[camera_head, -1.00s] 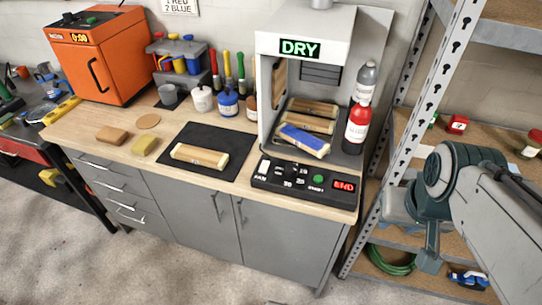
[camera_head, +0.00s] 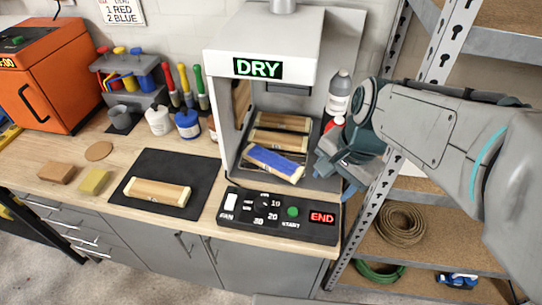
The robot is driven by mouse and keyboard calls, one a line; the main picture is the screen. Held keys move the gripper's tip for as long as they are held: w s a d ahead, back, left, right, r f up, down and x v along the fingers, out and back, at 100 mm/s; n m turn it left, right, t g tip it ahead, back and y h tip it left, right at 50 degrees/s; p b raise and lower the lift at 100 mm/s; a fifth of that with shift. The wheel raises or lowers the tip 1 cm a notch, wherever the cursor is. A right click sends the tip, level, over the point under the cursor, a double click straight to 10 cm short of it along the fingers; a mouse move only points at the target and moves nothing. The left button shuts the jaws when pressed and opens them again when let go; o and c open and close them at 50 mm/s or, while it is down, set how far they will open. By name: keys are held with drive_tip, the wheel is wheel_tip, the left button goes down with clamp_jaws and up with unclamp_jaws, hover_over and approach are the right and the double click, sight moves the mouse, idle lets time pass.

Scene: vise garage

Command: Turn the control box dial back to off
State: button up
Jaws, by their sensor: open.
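The control box (camera_head: 279,232) is a black panel at the front edge of the workbench. It has a white FAN switch, a small dark dial (camera_head: 262,202) ringed by numbers, a green START button (camera_head: 292,211) and a red END display (camera_head: 322,217). The dial's exact pointer position is too small to tell. My gripper (camera_head: 335,185) is right of the drying booth (camera_head: 212,120), behind and above the right end of the control box, apart from the dial. It is open; its fingers are small and partly hidden by my wrist.
Inside the booth, under a green DRY sign, lie wooden blocks (camera_head: 280,122) and one with a blue face (camera_head: 275,160). Bottles (camera_head: 338,95) stand close behind my gripper. A metal shelf (camera_head: 425,85) rises at the right. The air above the control box is clear.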

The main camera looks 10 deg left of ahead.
sight(263, 201)
drive_tip(key=w+a+f+m+g+y, duration=0.2)
drive_tip(key=w+a+m+y, duration=0.15)
drive_tip(key=a+m, duration=0.5)
drive_tip(key=shift+h, duration=0.35)
drive_tip(key=x, duration=1.3)
drive_tip(key=shift+w+a+f, duration=0.15)
drive_tip(key=shift+w+a, duration=0.1)
drive_tip(key=shift+a, duration=0.25)
drive_tip(key=c, duration=1)
drive_tip(key=shift+o, duration=0.2)
